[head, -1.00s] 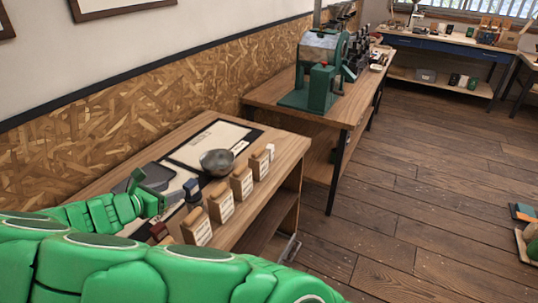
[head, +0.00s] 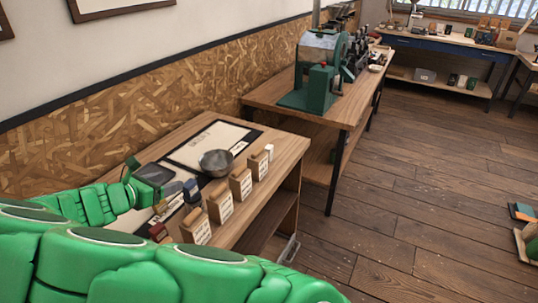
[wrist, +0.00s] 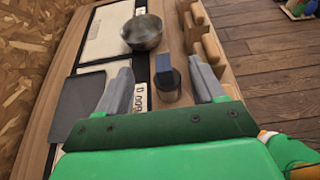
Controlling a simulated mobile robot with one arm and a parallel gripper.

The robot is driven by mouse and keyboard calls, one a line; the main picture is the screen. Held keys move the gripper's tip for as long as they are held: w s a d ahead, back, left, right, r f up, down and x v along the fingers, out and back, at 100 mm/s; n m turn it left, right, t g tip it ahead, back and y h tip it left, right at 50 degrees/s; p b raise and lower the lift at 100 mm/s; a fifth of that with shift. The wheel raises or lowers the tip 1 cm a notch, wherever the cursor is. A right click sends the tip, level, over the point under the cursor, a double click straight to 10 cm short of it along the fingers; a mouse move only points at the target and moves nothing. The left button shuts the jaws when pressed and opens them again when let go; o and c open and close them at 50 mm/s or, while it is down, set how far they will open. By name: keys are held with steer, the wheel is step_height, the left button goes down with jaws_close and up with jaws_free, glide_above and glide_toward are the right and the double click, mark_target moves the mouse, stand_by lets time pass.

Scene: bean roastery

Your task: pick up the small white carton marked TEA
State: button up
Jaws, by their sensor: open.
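My gripper (wrist: 160,66) is open and empty in the wrist view. It is over the bench, with a dark round item with a blue top (wrist: 164,66) showing between its fingers. I cannot tell whether they touch it. In the head view my gripper is at the bench's left, apart from the white thing.
A metal bowl (head: 215,163) stands on the bench, which also shows in the wrist view (wrist: 142,33). Several tan labelled bags (head: 241,184) line the bench's front edge. A dark tray (wrist: 76,106) lies left. A green machine (head: 320,75) stands on the bench behind.

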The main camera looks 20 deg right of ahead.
step_height(320, 180, up, 7)
steer(key=w+d+f+m+g+y, duration=0.35)
steer(key=f+m+g+y, duration=0.2)
steer(key=f+g, duration=0.25)
steer(key=w+d+r+m+g+y, duration=0.1)
steer(key=w+d+r+m+y, duration=0.15)
steer(key=w+d+y, duration=0.4)
steer(key=w+d+r+m+t+y, duration=0.2)
steer(key=w+d+m+t+y, duration=0.15)
steer(key=d, duration=0.75)
steer(key=w+d+r+m+t+y, duration=0.2)
steer(key=w+d, duration=0.2)
steer(key=d, duration=0.7)
steer(key=w+d+r+m+t+y, duration=0.2)
steer(key=w+d+m+t+y, duration=0.1)
steer(key=d, duration=0.8)
glide_toward(272, 152)
steer(key=w+a, duration=0.2)
steer(key=shift+a+f+g+h, duration=0.2)
steer(key=shift+a+g+h, duration=0.05)
steer(key=shift+a+g, duration=0.1)
steer(key=shift+w+a+f, duration=0.1)
steer(key=shift+w+f, duration=0.05)
steer(key=shift+f, duration=0.3)
steer(key=shift+r+x, duration=0.15)
steer(key=shift+x, duration=1.7)
steer(key=shift+r+x, duration=0.15)
steer(key=shift+x, duration=1.75)
steer(key=shift+w, duration=0.1)
